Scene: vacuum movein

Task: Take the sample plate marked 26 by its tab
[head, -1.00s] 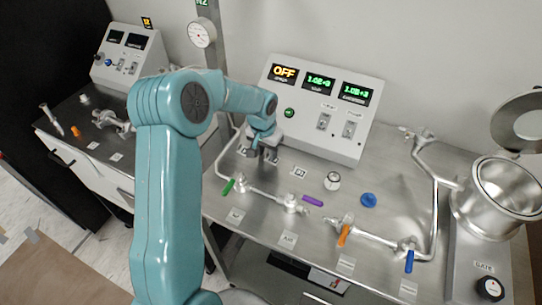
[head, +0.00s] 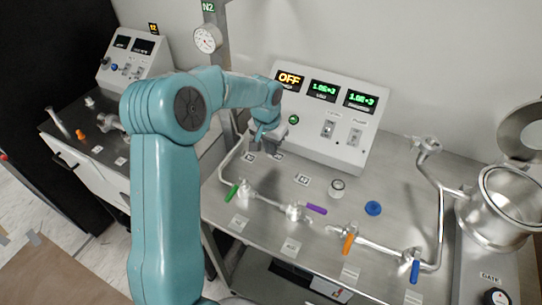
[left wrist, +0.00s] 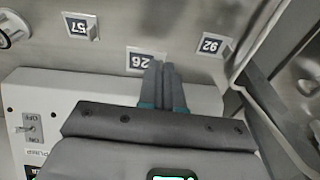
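Small sample plates with dark number labels show in the left wrist view, which is upside down relative to the panel. The middle plate (left wrist: 140,60) appears to read 26. The right plate (left wrist: 211,43) appears to read 92, and the left one (left wrist: 80,27) reads 57. My left gripper (left wrist: 164,66) has its two fingers close together, tips over the right edge of the middle plate. Whether a tab is between them is hidden. In the head view my left gripper (head: 266,143) is low over the bench, before the control panel. My right gripper is not in view.
The control panel (head: 325,120) stands just behind the left gripper. Pipes with green (head: 232,192), purple (head: 316,209), orange (head: 348,243) and blue (head: 415,271) handles run along the steel bench. A round metal chamber (head: 500,205) stands at right.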

